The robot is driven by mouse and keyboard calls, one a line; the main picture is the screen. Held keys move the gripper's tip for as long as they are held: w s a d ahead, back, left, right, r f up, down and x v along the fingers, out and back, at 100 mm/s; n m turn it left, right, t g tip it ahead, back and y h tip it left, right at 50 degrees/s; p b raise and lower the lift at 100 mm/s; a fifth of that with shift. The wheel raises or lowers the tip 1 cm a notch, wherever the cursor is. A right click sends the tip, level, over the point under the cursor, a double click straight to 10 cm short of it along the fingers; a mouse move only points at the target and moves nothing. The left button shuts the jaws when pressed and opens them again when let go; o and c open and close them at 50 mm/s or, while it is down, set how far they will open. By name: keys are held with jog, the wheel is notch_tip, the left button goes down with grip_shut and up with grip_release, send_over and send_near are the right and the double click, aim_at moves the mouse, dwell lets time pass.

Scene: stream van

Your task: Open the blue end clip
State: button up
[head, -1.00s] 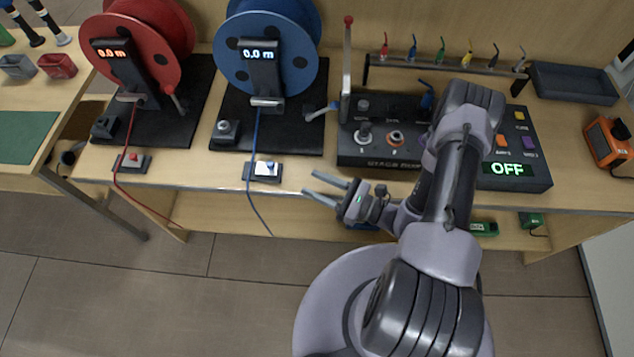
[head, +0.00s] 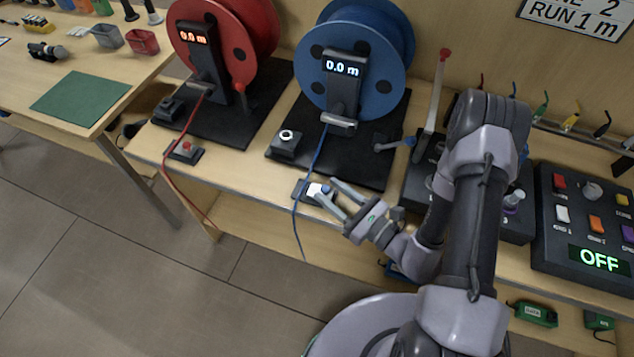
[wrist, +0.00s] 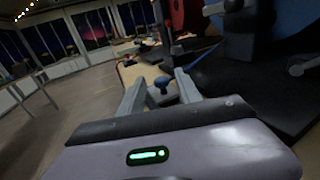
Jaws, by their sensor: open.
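The blue end clip (head: 301,192) is a small dark block with a white part and a blue knob on the bench's front edge, below the blue reel. The blue cable (head: 297,213) runs down from the reel past the clip and hangs over the edge. My gripper (head: 325,188) is open at the right side of the clip, fingers pointing at it. In the wrist view the blue knob (wrist: 162,82) shows between my two open fingers (wrist: 160,78). I cannot tell whether they touch it. The fingers partly hide the clip in the head view.
The blue reel (head: 378,75) reads 0.0 m, with a crank at its right. The red reel (head: 222,45) and its end clip (head: 186,151) stand to the left. A control box showing OFF (head: 587,225) is at the right.

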aim_at(317, 186)
jog(key=x, duration=0.5)
jog(key=shift+w+b, duration=0.15)
jog(key=shift+b, duration=0.2)
grip_shut()
dwell(1.0)
